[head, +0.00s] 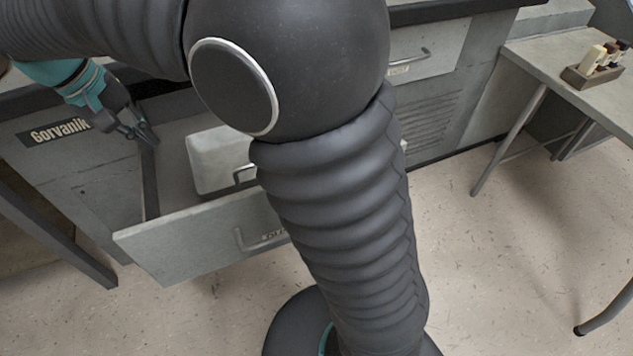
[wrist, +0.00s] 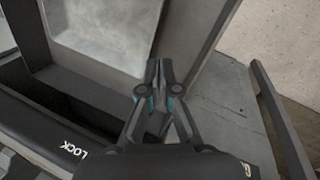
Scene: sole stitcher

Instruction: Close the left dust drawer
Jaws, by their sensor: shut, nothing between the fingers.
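The left dust drawer (head: 200,245) is a grey drawer pulled well out of the machine's cabinet, with a bar handle and a small label on its front. My arm hides its right part. My gripper (head: 150,140) is shut and empty, beside the drawer's left side wall near the cabinet face. In the wrist view the shut fingertips (wrist: 166,64) point along the drawer's side wall (wrist: 205,30). I cannot tell whether they touch it.
A pale grey bin (head: 212,160) with a dark handle sits behind the drawer front. A second drawer (head: 430,50) at the right looks shut. A side table (head: 560,55) with a bottle tray (head: 590,80) stands at the right. The floor before the drawer front is partly clear.

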